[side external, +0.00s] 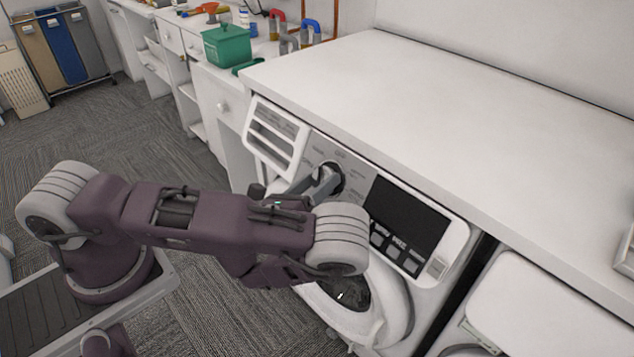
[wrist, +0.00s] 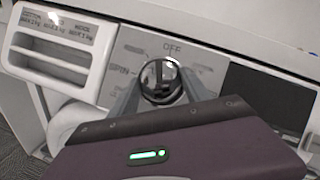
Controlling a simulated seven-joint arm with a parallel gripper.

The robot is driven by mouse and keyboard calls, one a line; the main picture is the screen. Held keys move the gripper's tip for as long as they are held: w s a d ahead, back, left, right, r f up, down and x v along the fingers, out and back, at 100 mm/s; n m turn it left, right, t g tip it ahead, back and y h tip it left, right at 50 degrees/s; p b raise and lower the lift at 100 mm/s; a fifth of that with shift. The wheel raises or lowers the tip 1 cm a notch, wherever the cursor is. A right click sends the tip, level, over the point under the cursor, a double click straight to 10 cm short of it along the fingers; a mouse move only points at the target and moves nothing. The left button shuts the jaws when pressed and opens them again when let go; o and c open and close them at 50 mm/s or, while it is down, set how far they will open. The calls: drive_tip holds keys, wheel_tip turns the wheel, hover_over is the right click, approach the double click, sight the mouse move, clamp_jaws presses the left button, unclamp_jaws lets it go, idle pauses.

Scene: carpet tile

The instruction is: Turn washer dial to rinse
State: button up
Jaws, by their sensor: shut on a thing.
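The washer (side external: 448,232) is a white front loader under a long white counter, and its round door is at the lower front. Its dial (side external: 333,178) is a dark round knob on the control panel, between the detergent drawer and a black display. In the wrist view the dial (wrist: 160,80) sits below the word OFF, with SPIN printed at its left; other labels are too blurred or hidden to read. My gripper (side external: 325,182) reaches the panel with its two fingers on either side of the dial, shut on it.
The detergent drawer (side external: 275,137) sticks out left of the dial. The black display (side external: 408,218) is on the right. A green box (side external: 227,46) and tools stand on the far worktop. A second white machine (side external: 540,305) stands at right.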

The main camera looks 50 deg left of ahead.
drive_tip(key=shift+d+n+g+y, duration=0.1)
drive_tip(key=shift+n+g+y, duration=0.4)
drive_tip(key=shift+n, duration=0.95)
drive_tip(key=shift+d+n+g+y, duration=0.1)
drive_tip(key=shift+n+g+y, duration=0.35)
drive_tip(key=shift+n, duration=1)
drive_tip(key=o, duration=1.4)
